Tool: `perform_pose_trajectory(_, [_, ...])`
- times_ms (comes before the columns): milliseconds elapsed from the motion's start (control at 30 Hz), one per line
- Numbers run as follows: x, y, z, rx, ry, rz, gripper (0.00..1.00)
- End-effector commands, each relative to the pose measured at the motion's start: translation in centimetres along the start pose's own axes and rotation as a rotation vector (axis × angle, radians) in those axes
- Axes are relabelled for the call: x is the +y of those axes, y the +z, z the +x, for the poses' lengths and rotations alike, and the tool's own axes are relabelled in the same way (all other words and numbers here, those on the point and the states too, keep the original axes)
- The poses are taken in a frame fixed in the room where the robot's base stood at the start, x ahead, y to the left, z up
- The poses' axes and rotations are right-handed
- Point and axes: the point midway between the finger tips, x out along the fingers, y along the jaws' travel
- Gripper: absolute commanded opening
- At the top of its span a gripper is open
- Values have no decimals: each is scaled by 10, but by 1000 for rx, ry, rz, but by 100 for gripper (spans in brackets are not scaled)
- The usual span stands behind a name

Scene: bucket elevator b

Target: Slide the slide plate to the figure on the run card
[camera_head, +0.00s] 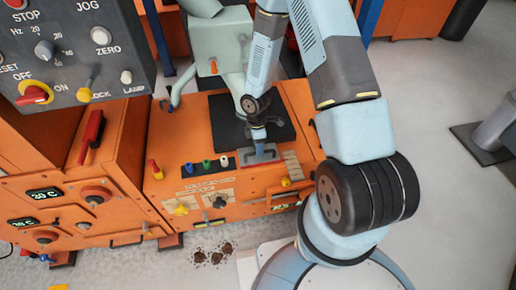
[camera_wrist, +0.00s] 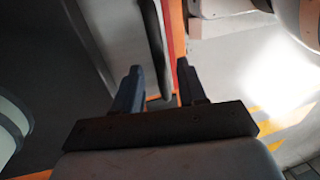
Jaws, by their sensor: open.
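My gripper (camera_head: 259,143) is low over the top of the orange machine, in the middle of the head view. It is at a small grey and red plate (camera_head: 268,157), which may be the slide plate; my arm partly hides it. In the wrist view my gripper (camera_wrist: 160,68) shows two dark blue fingers standing apart. A dark rounded bar (camera_wrist: 156,45) lies between or just beyond the fingertips; I cannot tell whether they touch it. A pale strip with marks (camera_head: 292,164) lies right of the plate. I cannot make out a run card or its figure.
The orange machine (camera_head: 240,204) carries coloured knobs along its front, and a black mat (camera_head: 230,122) lies behind the plate. A pale green housing (camera_head: 217,38) rises behind. A grey control panel (camera_head: 85,50) fills the upper left. Dark clumps (camera_head: 217,254) lie on the floor.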

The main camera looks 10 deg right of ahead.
Motion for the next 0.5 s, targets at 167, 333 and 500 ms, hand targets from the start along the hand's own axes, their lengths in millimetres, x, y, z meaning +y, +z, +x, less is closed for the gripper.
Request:
perform_pose_trajectory(167, [0,1,6,-1,0,1,41])
perform_pose_trajectory(333, [0,0,7,-1,0,1,41])
perform_pose_trajectory(500, [0,0,7,-1,0,1,32])
